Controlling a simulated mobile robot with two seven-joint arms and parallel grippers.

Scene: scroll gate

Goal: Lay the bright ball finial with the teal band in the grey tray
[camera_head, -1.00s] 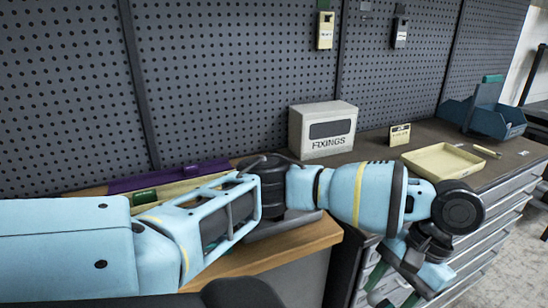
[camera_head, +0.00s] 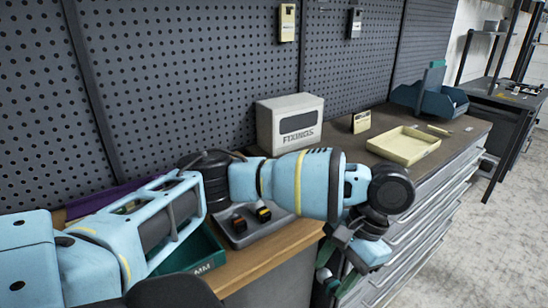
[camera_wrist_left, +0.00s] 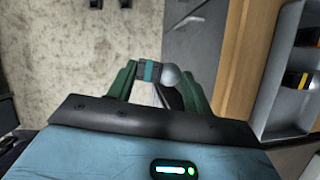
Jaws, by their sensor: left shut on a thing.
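My left gripper (camera_head: 328,276) hangs past the front edge of the bench in the head view, fingers pointing down. In the left wrist view its green fingers (camera_wrist_left: 152,80) are shut on the finial (camera_wrist_left: 171,76), which has a bright silvery ball and a teal band. The finial lies crosswise, ball to the right, over the floor. The grey tray (camera_head: 240,240) sits on the wooden bench top, partly hidden behind my left arm. It also shows at the right of the left wrist view (camera_wrist_left: 258,110), apart from the gripper. My right gripper is not in view.
The grey tray holds dark pieces, with orange (camera_head: 239,222) and yellow (camera_head: 264,213) marks. A green bin (camera_head: 205,262) stands beside it. A FIXINGS box (camera_head: 290,122), a cream tray (camera_head: 404,146) and a blue bin (camera_head: 430,100) stand farther back. Drawers line the bench front.

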